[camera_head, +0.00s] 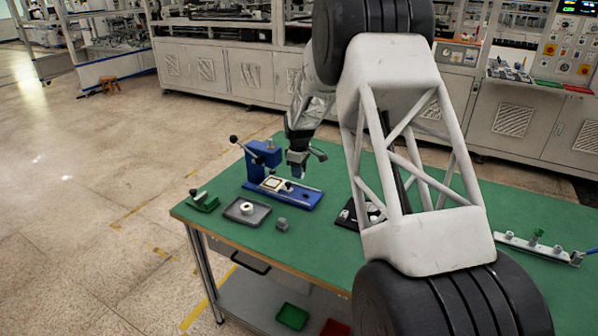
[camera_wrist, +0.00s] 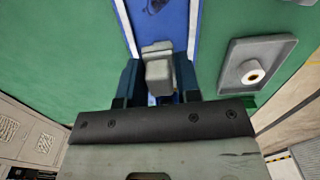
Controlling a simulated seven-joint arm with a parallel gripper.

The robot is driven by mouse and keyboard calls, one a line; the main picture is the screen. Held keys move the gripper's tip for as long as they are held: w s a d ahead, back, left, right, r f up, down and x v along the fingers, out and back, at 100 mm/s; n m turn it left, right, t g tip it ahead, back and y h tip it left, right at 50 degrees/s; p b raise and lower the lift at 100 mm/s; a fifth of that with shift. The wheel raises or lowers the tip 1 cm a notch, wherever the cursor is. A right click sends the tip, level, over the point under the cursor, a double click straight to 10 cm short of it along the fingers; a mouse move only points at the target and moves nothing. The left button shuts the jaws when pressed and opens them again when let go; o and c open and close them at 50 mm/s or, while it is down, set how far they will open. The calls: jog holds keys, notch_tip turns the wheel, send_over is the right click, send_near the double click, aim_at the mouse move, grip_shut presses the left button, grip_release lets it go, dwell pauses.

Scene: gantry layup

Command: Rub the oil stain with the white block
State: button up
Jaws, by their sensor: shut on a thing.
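My gripper (camera_head: 299,168) is over the blue fixture (camera_head: 305,199) on the green table. In the wrist view my gripper (camera_wrist: 158,88) is shut on a pale grey-white block (camera_wrist: 157,66), which sits between the two dark fingers above the blue base (camera_wrist: 178,20). Whether the block touches the base cannot be told. A dark mark (camera_wrist: 155,5) shows on the blue surface at the top of the wrist view; I cannot tell if it is the oil stain. In the head view the held block is too small to make out.
A grey tray (camera_head: 235,215) with a white ring (camera_head: 246,208) lies beside the fixture. A small grey block (camera_head: 282,225) and a green clamp-like part (camera_head: 204,201) stand nearby. The fixture's upright with a lever (camera_head: 257,160) rises left of my gripper. The table front is mostly clear.

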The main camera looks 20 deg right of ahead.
aim_at(304, 195)
jog(key=shift+f, duration=3.4)
jog(key=shift+s+d+f, duration=0.3)
jog(key=shift+d+f, duration=0.05)
jog(key=shift+f, duration=0.35)
jog(key=shift+c, duration=0.3)
jog(key=shift+s+d+f, duration=0.1)
jog(key=shift+s+d, duration=0.35)
jog(key=shift+s, duration=0.05)
jog(key=shift+s+d, duration=1.3)
jog(key=shift+s, duration=0.05)
jog(key=shift+w+a, duration=2.15)
jog(key=shift+d, duration=0.3)
jog(key=shift+s+d, duration=1.85)
jog(key=shift+s, duration=0.1)
jog(key=shift+w+a, duration=2.1)
jog(key=shift+s+r, duration=0.1)
jog(key=shift+r, duration=4.1)
